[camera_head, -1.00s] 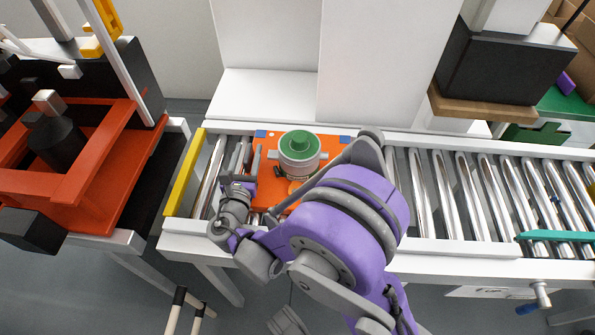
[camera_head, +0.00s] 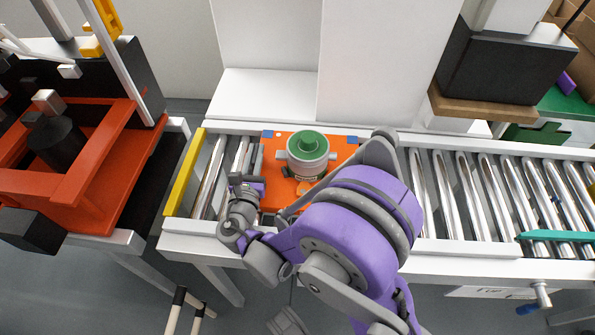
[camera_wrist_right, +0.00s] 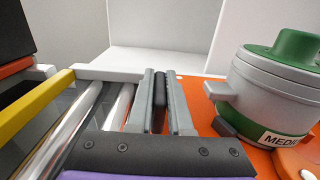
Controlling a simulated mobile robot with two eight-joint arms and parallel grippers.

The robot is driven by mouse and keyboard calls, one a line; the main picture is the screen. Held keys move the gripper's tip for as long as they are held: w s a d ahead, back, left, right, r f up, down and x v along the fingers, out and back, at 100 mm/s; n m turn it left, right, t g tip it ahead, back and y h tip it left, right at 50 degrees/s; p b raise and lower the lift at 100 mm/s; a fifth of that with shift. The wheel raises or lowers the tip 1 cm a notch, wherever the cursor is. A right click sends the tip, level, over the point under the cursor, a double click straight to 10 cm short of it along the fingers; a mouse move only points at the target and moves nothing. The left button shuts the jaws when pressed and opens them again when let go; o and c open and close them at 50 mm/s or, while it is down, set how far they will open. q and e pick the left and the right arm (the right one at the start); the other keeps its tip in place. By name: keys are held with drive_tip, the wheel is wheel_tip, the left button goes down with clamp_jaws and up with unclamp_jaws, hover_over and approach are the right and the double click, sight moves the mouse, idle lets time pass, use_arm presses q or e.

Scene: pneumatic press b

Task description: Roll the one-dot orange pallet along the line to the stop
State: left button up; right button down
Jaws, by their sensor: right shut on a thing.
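The orange pallet (camera_head: 271,182) lies on the roller line near its left end, and it also shows in the right wrist view (camera_wrist_right: 262,157). A white dot (camera_head: 278,134) shows near its far left corner. A grey canister (camera_head: 306,167) with a green lid stands upright on the pallet. My right gripper (camera_head: 254,160) is at the pallet's left edge. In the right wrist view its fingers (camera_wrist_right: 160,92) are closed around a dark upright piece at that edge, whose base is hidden. My right forearm covers the pallet's near right part. My left gripper is out of view.
A yellow bar (camera_head: 185,174) crosses the line's left end, with a few bare rollers (camera_head: 213,178) between it and the pallet. Bare rollers (camera_head: 460,195) run to the right, with a teal bar (camera_head: 556,236) at the near rail. An orange-framed press (camera_head: 75,175) stands left.

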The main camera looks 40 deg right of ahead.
drive_tip(key=shift+s+d, duration=1.3)
drive_tip(key=shift+s, duration=0.25)
drive_tip(key=shift+s+d, duration=1.25)
drive_tip(key=shift+s, duration=0.25)
drive_tip(key=shift+s+d, duration=1.3)
drive_tip(key=shift+s, duration=0.25)
drive_tip(key=shift+s+d+b, duration=0.1)
drive_tip(key=shift+s+d, duration=1.4)
drive_tip(key=shift+s, duration=0.25)
drive_tip(key=shift+s+d+b, duration=0.15)
drive_tip(key=shift+s+d, duration=1.4)
drive_tip(key=shift+s, duration=0.25)
drive_tip(key=shift+s+d+b, duration=0.1)
drive_tip(key=shift+s+d, duration=1.4)
drive_tip(key=shift+s, duration=0.25)
